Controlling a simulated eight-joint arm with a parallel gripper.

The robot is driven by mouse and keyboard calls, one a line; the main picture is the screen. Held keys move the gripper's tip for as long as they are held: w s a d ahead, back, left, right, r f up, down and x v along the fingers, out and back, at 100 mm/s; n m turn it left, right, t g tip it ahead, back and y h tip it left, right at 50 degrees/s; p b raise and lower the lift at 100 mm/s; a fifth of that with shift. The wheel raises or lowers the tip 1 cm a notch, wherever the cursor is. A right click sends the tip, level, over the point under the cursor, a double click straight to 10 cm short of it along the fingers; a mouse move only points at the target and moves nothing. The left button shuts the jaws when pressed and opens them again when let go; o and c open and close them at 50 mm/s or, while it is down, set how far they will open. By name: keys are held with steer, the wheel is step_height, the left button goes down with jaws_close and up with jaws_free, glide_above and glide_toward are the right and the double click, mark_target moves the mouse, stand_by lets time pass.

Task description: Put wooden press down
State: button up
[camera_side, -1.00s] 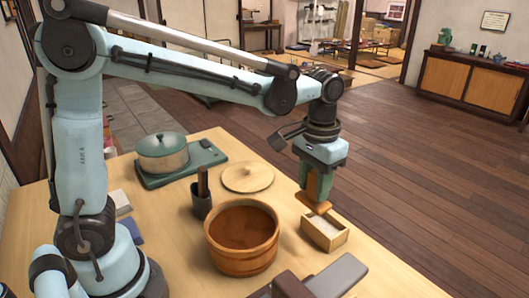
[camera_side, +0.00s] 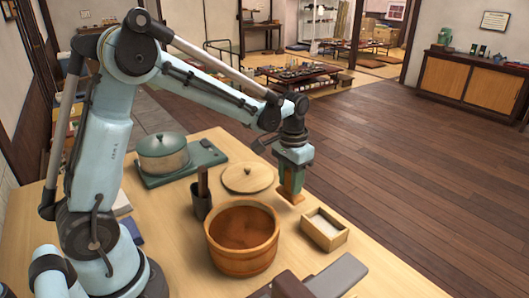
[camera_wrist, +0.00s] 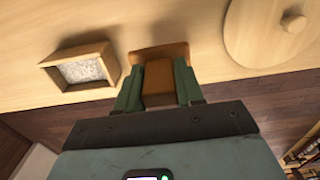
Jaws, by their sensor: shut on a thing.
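The wooden press (camera_side: 292,192) is a small orange-brown block with a wider flat base. My gripper (camera_side: 291,183) is shut on it and points down over the table's far right edge area, between the round lid and the wooden box. In the wrist view the press (camera_wrist: 160,82) sits between the green fingers of my gripper (camera_wrist: 159,88). I cannot tell whether the base of the press touches the table. The wooden box (camera_side: 325,243), holding something white and grainy, stands to the right and nearer the camera; it also shows in the wrist view (camera_wrist: 108,82).
A round wooden lid (camera_side: 248,187) lies left of my gripper. A large wooden tub (camera_side: 242,262) stands in front. A dark cup (camera_side: 201,207) with upright tools and a green lidded pot (camera_side: 163,160) stand further left. Grey-brown blocks (camera_side: 335,275) lie at the front.

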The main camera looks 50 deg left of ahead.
steer(key=shift+f, duration=1.75)
steer(key=shift+f, duration=0.1)
steer(key=o, duration=1)
